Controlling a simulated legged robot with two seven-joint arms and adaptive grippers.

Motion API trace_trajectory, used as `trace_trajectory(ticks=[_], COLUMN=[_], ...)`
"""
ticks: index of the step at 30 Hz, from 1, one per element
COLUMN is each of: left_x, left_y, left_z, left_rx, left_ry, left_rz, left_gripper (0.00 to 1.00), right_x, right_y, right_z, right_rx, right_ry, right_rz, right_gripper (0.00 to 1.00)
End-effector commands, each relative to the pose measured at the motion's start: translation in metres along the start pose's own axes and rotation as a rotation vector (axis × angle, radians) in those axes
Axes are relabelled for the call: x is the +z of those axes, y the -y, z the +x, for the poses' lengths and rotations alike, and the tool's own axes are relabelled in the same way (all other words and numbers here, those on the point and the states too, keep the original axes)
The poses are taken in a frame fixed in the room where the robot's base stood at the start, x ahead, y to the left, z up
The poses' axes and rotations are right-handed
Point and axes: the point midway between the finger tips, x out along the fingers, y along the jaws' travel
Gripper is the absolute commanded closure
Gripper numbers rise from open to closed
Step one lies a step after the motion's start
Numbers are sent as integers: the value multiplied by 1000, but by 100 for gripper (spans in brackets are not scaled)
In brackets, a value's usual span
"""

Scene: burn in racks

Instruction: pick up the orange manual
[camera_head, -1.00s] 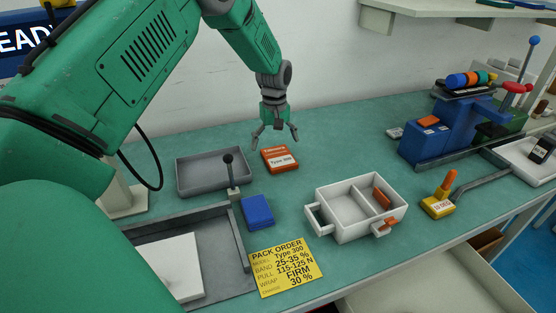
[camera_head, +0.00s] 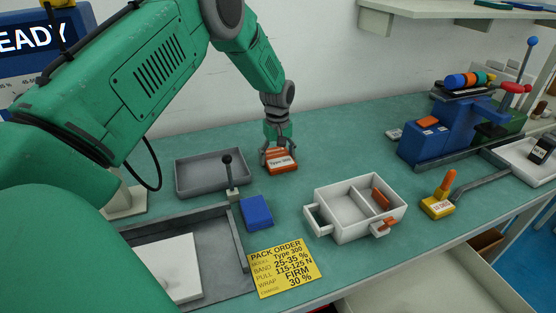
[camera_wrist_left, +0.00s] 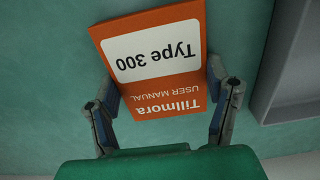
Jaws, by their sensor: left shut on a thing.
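The orange manual (camera_head: 281,165) lies on the green bench, to the right of the grey tray. It has a white label reading "Type 300". My left gripper (camera_head: 278,156) is down over its far part, with the fingers on either side. In the left wrist view the manual (camera_wrist_left: 153,57) appears upside down, with the words "Tillmora USER MANUAL" between the fingers of the left gripper (camera_wrist_left: 165,112). The fingers are shut on its side edges. I cannot tell whether it is lifted off the bench. My right gripper is not in view.
A grey tray (camera_head: 184,191) stands close left of the manual. A blue box (camera_head: 257,212), a yellow pack order card (camera_head: 286,272) and a white divided box (camera_head: 345,236) are nearer. A blue machine (camera_head: 428,150) stands at right. The bench right of the manual is clear.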

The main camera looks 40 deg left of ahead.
Motion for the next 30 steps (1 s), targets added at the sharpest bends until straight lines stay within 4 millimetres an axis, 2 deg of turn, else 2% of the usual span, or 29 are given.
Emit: trace_trajectory(ticks=[5,18,23,30], left_x=[1,0,0,2], left_y=[0,-1,0,-1], left_z=[-6,-87,-99,-101], left_rx=[0,1,1,0], left_ry=[0,-2,0,0], left_rz=[1,1,1,1], left_gripper=[61,61,61,61], right_x=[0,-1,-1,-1], right_y=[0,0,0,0], right_z=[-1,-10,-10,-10], right_rx=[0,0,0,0], right_ry=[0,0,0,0], right_rz=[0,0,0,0], right_gripper=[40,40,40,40])
